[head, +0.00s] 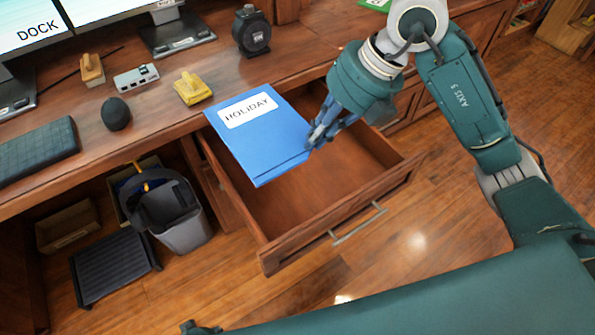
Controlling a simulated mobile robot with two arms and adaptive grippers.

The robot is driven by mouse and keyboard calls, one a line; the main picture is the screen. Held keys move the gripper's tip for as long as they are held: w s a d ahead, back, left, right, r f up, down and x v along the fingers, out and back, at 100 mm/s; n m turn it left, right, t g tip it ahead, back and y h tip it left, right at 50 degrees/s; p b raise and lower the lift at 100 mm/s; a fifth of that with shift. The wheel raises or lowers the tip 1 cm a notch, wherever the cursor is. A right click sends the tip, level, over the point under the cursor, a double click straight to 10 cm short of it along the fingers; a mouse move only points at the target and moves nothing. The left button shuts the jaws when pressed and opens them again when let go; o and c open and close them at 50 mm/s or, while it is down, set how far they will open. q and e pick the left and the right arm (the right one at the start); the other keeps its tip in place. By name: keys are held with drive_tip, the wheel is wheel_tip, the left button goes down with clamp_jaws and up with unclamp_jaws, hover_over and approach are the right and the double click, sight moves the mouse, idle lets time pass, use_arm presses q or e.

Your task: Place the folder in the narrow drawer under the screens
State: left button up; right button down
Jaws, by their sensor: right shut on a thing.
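A blue folder (262,150) with a white label reading HOLIDAY is held above an open wooden drawer (350,227) under the desk. My right gripper (318,137) is shut on the folder's right edge. The folder is tilted and covers the drawer's left and back part. Its upper edge is close to the desk edge; I cannot tell whether they touch. The inside of the drawer that shows is bare wood. Two screens (30,22) stand at the upper left, partly cut off. My left gripper is not in view.
On the desk are a keyboard (36,152), a dark mouse (116,113), a grey hub (136,77), a yellow stamp-like item (192,88) and a black round device (251,31). Below the desk are a grey bin (174,215) and a black footrest (113,266). Floor in front of the drawer is clear.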

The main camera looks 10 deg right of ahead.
wheel_tip(320, 180, down, 15)
drive_tip(key=b, duration=0.3)
drive_tip(key=shift+f, duration=0.15)
drive_tip(key=shift+f+b, duration=0.5)
drive_tip(key=shift+f, duration=1.9)
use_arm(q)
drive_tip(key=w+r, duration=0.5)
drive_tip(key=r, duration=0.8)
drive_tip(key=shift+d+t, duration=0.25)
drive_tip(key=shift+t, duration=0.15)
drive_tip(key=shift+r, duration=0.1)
use_arm(e)
drive_tip(key=c, duration=2.1)
unclamp_jaws()
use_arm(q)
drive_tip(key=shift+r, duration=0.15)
